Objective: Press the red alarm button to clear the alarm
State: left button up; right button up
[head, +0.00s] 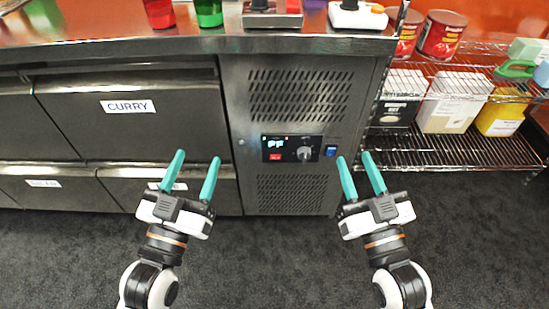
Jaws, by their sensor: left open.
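A small red button (275,157) sits on the black control panel (291,137) of the steel counter, below a lit display (276,143). A round knob (305,153) and a blue switch (330,151) are to its right. My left gripper (197,157) is open and empty, left of the panel in the picture. My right gripper (354,156) is open and empty, just right of the panel. Neither gripper covers the red button. I cannot tell how far each is from the counter front.
Drawers, one labelled CURRY (127,106), fill the counter's left side. Red (159,13) and green (208,13) cups and a white device (357,17) stand on top. A wire rack (465,151) with cans and boxes is at right. Grey floor between my arms is clear.

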pick_arm(q)
jog(key=shift+c, duration=0.3)
grip_shut()
dwell(1.6)
